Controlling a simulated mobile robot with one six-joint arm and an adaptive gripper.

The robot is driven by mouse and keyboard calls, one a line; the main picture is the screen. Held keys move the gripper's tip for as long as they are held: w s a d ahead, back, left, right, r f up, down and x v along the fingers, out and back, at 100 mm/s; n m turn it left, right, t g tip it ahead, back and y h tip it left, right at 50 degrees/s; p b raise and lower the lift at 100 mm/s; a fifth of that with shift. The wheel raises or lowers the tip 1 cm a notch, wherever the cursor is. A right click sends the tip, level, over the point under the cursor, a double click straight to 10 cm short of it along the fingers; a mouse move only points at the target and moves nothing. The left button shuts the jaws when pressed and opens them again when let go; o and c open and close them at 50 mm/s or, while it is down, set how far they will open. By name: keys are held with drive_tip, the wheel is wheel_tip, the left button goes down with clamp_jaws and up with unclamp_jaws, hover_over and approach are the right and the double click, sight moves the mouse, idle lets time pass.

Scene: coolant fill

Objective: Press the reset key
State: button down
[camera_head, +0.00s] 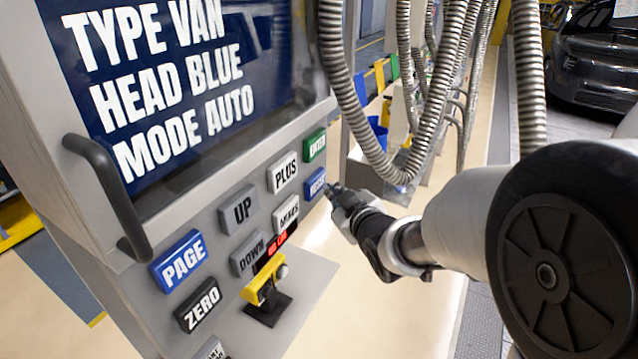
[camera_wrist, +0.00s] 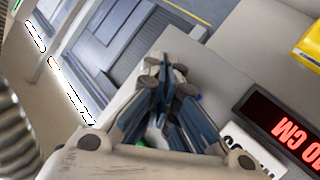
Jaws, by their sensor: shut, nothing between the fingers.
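The reset key (camera_head: 314,184) is a blue key at the right end of the panel's key rows in the head view, below the green ENTER key. Its lettering is partly hard to read. My gripper (camera_head: 334,191) is shut and empty, with its fingertips right at the key's right edge in the picture. I cannot tell whether they touch it. In the wrist view the closed fingers fill the middle, and the reset key is hidden behind them or not discernible.
The grey panel (camera_head: 318,281) also carries PLUS (camera_head: 283,173), MINUS (camera_head: 286,214), UP, DOWN, PAGE and ZERO keys. Ribbed hoses (camera_head: 405,80) hang above my gripper. A dark handle (camera_head: 110,190) sticks out at left.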

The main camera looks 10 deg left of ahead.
drive_tip(key=shift+a, duration=0.1)
drive_tip(key=shift+w+a+b, duration=0.15)
drive_tip(key=shift+a+b, duration=0.15)
drive_tip(key=shift+b, duration=0.2)
drive_tip(key=shift+w+a+b, duration=0.2)
drive_tip(key=shift+a+b, duration=0.15)
drive_tip(key=shift+a, duration=0.15)
idle(0.6)
idle(0.4)
drive_tip(key=shift+s+d, duration=0.35)
drive_tip(key=shift+d, duration=0.55)
drive_tip(key=shift+s+d, duration=0.3)
drive_tip(key=shift+d, duration=0.5)
drive_tip(key=shift+s+d, duration=0.25)
drive_tip(key=shift+d, duration=0.5)
drive_tip(key=shift+s+d, duration=0.3)
drive_tip(key=shift+d, duration=0.5)
